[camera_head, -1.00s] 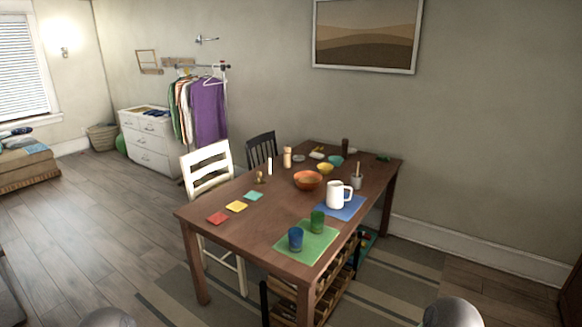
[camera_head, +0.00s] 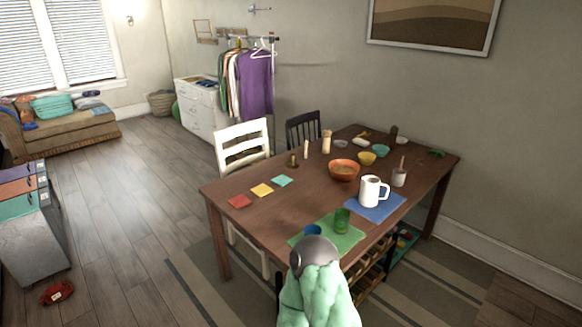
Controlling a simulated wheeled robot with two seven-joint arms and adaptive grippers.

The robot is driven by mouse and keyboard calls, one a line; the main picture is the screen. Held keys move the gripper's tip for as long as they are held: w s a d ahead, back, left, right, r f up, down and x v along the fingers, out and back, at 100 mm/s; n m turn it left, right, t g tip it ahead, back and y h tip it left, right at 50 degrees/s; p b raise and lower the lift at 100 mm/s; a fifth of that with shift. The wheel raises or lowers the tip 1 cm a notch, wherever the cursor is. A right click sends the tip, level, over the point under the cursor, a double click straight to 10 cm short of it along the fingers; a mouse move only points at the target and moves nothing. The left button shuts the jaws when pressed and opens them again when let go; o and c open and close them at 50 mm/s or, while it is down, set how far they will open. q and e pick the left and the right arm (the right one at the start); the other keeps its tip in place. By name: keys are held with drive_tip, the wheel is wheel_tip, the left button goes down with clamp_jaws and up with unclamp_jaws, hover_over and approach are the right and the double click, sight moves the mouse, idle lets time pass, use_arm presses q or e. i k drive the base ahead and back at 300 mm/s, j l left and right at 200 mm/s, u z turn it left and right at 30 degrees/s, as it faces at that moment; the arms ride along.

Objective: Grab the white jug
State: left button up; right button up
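The white jug (camera_head: 371,192) stands upright on a blue mat (camera_head: 384,208) on the dining table, near its right side. Its handle points to the right in the picture. Neither of my grippers is in view, and nothing touches the jug. A rounded grey part with a pale green covering rises from the bottom edge in front of the table; I cannot tell exactly what it is.
The wooden table (camera_head: 262,211) holds a green cup (camera_head: 342,220) and a partly hidden blue cup (camera_head: 312,230) on a green mat. An orange bowl (camera_head: 343,171) and a utensil holder (camera_head: 399,178) stand near the jug. A white chair (camera_head: 243,145) stands left. Open floor lies further left.

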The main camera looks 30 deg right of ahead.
sight(369, 196)
drive_tip(key=l+u, duration=0.15)
drive_tip(key=l, duration=0.45)
drive_tip(key=l+u, duration=0.15)
drive_tip(key=l, duration=0.4)
drive_tip(key=l+u, duration=0.15)
drive_tip(key=l, duration=0.45)
drive_tip(key=k+l+u, duration=0.2)
drive_tip(key=l, duration=0.35)
drive_tip(key=l+u, duration=0.15)
drive_tip(key=l, duration=0.45)
